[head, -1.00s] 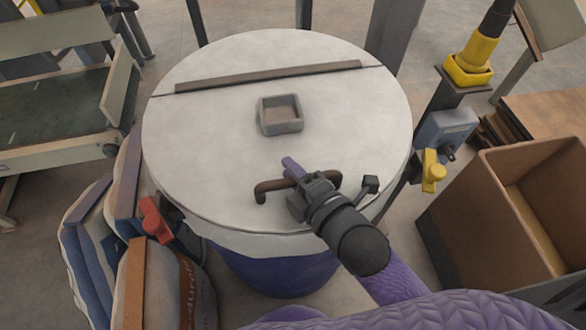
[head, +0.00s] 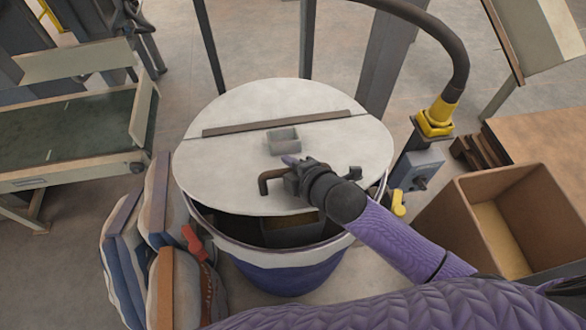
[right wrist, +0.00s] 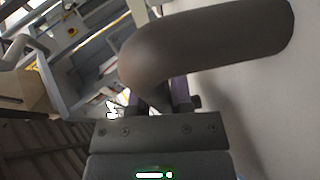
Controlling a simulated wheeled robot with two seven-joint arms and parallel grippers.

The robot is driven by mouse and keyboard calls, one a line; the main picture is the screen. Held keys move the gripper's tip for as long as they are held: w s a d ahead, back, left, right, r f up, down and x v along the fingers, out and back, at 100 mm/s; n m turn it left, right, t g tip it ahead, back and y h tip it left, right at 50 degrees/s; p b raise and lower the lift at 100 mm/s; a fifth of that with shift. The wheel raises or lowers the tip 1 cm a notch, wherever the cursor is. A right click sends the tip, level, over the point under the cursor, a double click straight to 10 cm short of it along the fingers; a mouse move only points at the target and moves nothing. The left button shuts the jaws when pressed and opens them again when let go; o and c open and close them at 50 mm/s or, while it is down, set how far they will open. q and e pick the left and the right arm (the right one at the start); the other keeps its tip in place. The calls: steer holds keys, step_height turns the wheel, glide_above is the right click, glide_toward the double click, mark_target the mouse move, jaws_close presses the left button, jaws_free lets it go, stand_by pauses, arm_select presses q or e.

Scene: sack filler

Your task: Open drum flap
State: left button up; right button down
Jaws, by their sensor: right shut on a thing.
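The blue drum (head: 285,272) stands in the middle of the head view with a round pale lid on top. The lid's front flap (head: 222,178) is lifted at its front edge, and a dark gap shows the drum's inside. A brown hinge strip (head: 277,123) crosses the lid behind it. My right gripper (head: 291,172) is shut on the brown bar handle (head: 264,184) at the flap's front. The handle fills the upper part of the right wrist view (right wrist: 205,45). My left gripper is not in view.
A small grey square tray (head: 284,141) sits on the flap. Sacks (head: 135,260) and a red clamp (head: 194,245) stand left of the drum. An open brown box (head: 480,215) and a grey box with a yellow handle (head: 398,204) are at the right.

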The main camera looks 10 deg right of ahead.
steer(key=shift+g, duration=0.3)
steer(key=w+r+p, duration=0.1)
steer(key=r, duration=0.1)
steer(key=w+r+p, duration=0.1)
steer(key=shift+w+r+p, duration=0.2)
steer(key=shift+r+p, duration=0.15)
steer(key=shift+p, duration=0.05)
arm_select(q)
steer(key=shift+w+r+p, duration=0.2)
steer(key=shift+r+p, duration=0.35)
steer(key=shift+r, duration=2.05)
arm_select(e)
steer(key=shift+w+r+g, duration=0.3)
steer(key=shift+w+r, duration=0.05)
steer(key=shift+w, duration=0.15)
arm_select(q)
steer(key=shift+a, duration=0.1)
arm_select(e)
steer(key=c, duration=0.5)
jaws_free()
steer(key=shift+f, duration=0.1)
steer(key=shift+c, duration=0.2)
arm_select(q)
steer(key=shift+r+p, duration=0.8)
arm_select(e)
step_height(320, 180, up, 10)
